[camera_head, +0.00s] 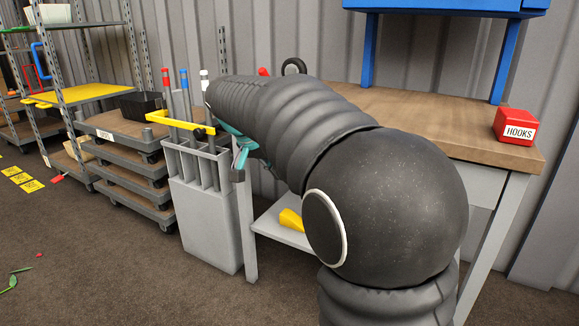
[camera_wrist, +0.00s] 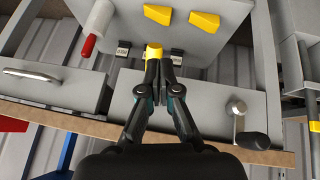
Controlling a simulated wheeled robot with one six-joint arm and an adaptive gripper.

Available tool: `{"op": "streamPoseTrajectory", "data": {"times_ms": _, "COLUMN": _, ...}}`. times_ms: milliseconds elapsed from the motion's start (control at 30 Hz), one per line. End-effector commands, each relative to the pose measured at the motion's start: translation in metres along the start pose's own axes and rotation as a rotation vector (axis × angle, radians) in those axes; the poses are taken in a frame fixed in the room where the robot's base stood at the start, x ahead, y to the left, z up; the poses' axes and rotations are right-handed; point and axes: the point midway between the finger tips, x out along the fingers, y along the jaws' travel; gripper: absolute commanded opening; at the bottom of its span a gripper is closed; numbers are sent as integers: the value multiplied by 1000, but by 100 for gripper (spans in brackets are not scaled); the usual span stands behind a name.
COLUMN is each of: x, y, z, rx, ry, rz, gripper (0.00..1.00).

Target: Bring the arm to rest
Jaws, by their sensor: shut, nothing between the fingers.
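My gripper (camera_wrist: 162,70) shows in the wrist view with its two dark fingers drawn together and nothing held between them. Its tips are in front of a small yellow piece (camera_wrist: 153,49); I cannot tell the gap between them. In the head view my dark arm fills the centre and reaches away over the workbench (camera_head: 400,115). A teal part of my gripper (camera_head: 242,150) shows under the arm's far end, but the fingertips are not clear there.
A grey bin (camera_head: 205,205) with upright poles stands close to my arm's far end. The red HOOKS box (camera_head: 516,127) sits on the bench's right. A yellow wedge (camera_head: 291,219) lies on the lower shelf. Stacked dollies (camera_head: 125,165) stand left.

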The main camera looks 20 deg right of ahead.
Motion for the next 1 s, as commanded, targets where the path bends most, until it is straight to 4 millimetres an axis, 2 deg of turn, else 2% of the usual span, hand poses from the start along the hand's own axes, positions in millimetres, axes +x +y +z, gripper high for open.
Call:
{"op": "streamPoseTrajectory", "data": {"times_ms": 33, "x": -9, "y": -2, "z": 8, "rx": -4, "ry": 2, "rz": -4, "gripper": 0}}
{"op": "streamPoseTrajectory", "data": {"times_ms": 233, "x": -32, "y": -6, "z": 30, "rx": -2, "ry": 2, "rz": -3, "gripper": 0}}
{"op": "streamPoseTrajectory", "data": {"times_ms": 500, "x": -44, "y": -8, "z": 42, "rx": 0, "ry": 1, "rz": -1, "gripper": 0}}
{"op": "streamPoseTrajectory", "data": {"times_ms": 667, "x": -44, "y": -9, "z": 42, "rx": -47, "ry": 4, "rz": -5, "gripper": 0}}
{"op": "streamPoseTrajectory", "data": {"times_ms": 767, "x": -44, "y": -16, "z": 42, "rx": -137, "ry": 6, "rz": -33, "gripper": 0}}
{"op": "streamPoseTrajectory", "data": {"times_ms": 867, "x": -32, "y": -25, "z": 56, "rx": -269, "ry": -18, "rz": -67, "gripper": 0}}
{"op": "streamPoseTrajectory", "data": {"times_ms": 1000, "x": -15, "y": -28, "z": 89, "rx": -457, "ry": -63, "rz": -131, "gripper": 0}}
